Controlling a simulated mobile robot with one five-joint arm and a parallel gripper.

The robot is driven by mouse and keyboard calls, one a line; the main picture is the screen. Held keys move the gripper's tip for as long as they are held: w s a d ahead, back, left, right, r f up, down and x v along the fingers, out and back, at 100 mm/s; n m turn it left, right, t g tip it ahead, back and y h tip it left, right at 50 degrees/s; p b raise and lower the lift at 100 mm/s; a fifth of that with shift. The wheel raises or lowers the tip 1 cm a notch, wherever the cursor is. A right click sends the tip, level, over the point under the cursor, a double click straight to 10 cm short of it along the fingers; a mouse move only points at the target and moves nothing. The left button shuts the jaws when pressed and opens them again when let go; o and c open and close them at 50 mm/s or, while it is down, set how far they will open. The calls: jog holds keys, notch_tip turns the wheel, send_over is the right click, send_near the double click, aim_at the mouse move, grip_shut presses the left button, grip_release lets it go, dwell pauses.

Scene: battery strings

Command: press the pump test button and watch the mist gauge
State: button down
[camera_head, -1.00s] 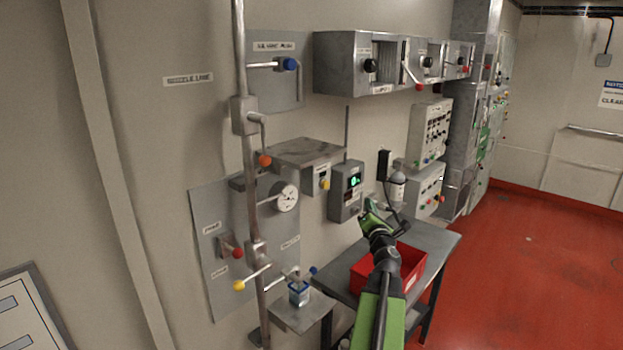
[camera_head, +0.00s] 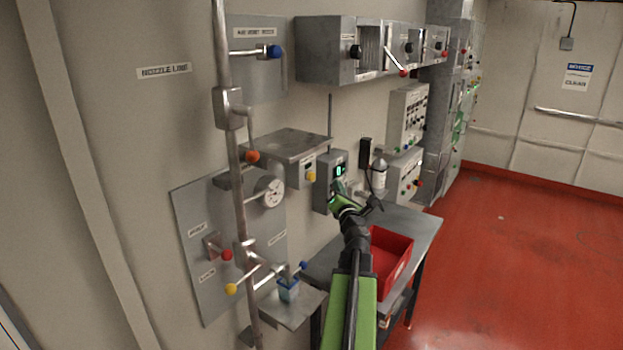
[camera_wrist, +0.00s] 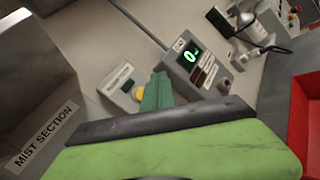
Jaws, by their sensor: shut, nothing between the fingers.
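A small grey box with a yellow button (camera_head: 311,175) is mounted beside the grey shelf; the button also shows in the wrist view (camera_wrist: 137,94), just left of my fingertips. Its label is too small to read. The grey digital readout box (camera_head: 325,190) has a lit green display, which reads 0 in the wrist view (camera_wrist: 191,57). A round dial gauge (camera_head: 270,193) is on the panel at left. Which one is the mist gauge I cannot tell. My gripper (camera_head: 338,188) is shut and empty, in front of the readout box in the head view; its green fingers (camera_wrist: 157,91) point toward the wall. I see no contact.
A red bin (camera_head: 392,262) stands on the grey table (camera_head: 425,226) below my arm. The grey shelf (camera_head: 292,143) and a vertical pipe (camera_head: 234,165) with levers stick out at left. A white bottle-like fitting (camera_head: 379,175) hangs at right. Red floor is clear at right.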

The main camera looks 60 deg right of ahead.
jog(key=w, duration=0.6)
jog(key=shift+w, duration=0.3)
dwell(1.7)
jog(key=shift+w, duration=0.4)
jog(key=shift+w, duration=0.75)
dwell(0.7)
jog(key=shift+s, duration=1.15)
jog(key=s, duration=0.5)
